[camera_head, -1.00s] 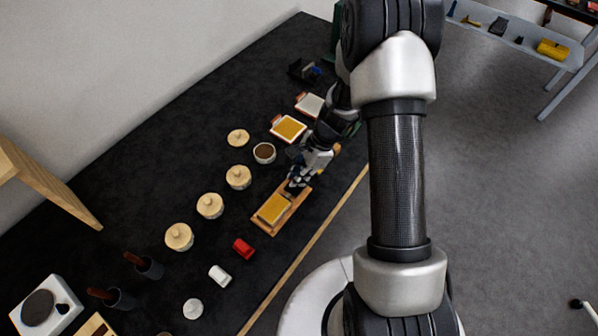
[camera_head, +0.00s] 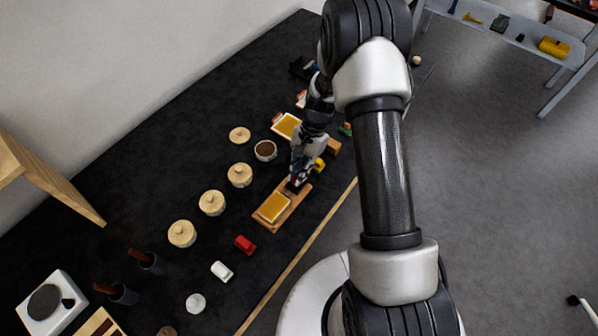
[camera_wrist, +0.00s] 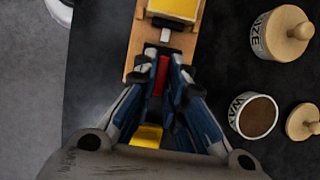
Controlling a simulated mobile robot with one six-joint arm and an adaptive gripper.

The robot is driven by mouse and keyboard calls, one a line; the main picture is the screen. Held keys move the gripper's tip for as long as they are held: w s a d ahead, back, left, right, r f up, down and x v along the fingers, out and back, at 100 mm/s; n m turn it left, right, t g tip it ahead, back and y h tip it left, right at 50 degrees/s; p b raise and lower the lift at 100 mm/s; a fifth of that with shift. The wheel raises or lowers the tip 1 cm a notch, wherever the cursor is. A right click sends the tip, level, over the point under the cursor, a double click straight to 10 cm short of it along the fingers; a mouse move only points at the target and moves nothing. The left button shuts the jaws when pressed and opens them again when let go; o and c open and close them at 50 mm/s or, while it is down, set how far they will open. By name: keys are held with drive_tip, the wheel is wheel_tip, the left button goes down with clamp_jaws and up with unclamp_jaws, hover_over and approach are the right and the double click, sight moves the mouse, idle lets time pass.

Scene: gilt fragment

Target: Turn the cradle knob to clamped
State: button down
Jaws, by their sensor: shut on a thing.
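The wooden cradle (camera_head: 291,208) lies on the dark bench in the head view, with a yellow piece (camera_head: 274,207) on it. In the wrist view the cradle's wood (camera_wrist: 140,42) runs up the picture, with the yellow piece (camera_wrist: 172,9) at the top. My gripper (camera_head: 297,184) is at the cradle's far end. In the wrist view my gripper (camera_wrist: 162,68) is shut on a narrow red part, apparently the cradle knob (camera_wrist: 161,74). The fingers hide most of the knob, and no position marking is readable.
Jars labelled SIZE (camera_wrist: 283,35) and WAX (camera_wrist: 254,116) stand to the right in the wrist view. In the head view, a red block (camera_head: 245,245) and a white one (camera_head: 221,271) lie left of the cradle. Another yellow-topped tray (camera_head: 286,125) sits farther back.

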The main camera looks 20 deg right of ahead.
drive_tip(key=shift+s, duration=0.1)
idle(0.3)
drive_tip(key=c, duration=1.6)
unclamp_jaws()
drive_tip(key=shift+c, duration=0.2)
drive_tip(key=shift+r, duration=0.1)
drive_tip(key=v, duration=1.1)
drive_tip(key=shift+d+r, duration=0.15)
drive_tip(key=shift+r, duration=0.2)
drive_tip(key=shift+w, duration=0.25)
